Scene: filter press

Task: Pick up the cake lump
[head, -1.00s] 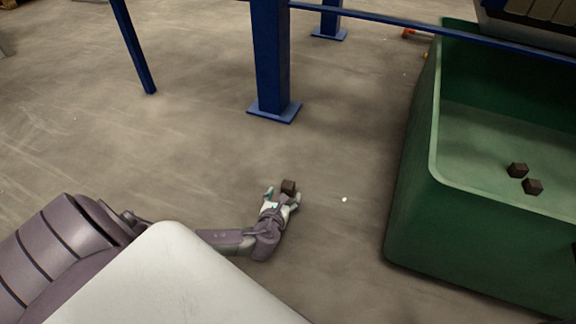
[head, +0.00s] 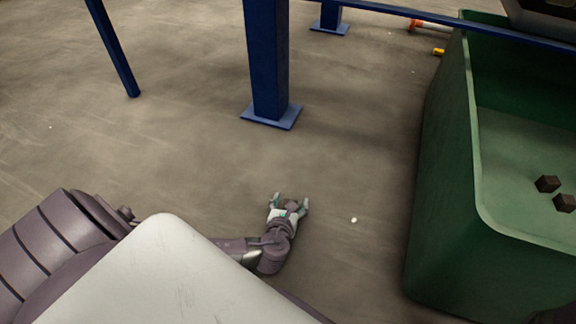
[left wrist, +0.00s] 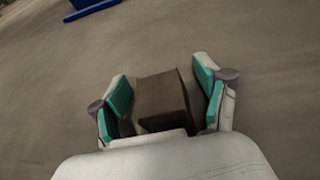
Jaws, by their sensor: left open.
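The cake lump (left wrist: 163,98) is a dark brown block on the floor. In the left wrist view it sits between the two teal-padded fingers of my left gripper (head: 291,199), close to the palm. The gripper is open, with a gap showing between the lump and each pad, wider on the right. In the head view the gripper is low over the floor, and the lump is mostly hidden among its fingers. My right gripper is not in view.
A green bin (head: 445,190) stands to the right, with two dark lumps (head: 547,184) inside. A blue post (head: 267,60) with a base plate stands beyond the gripper. A small white bit (head: 354,220) lies on the floor. The floor around the gripper is otherwise clear.

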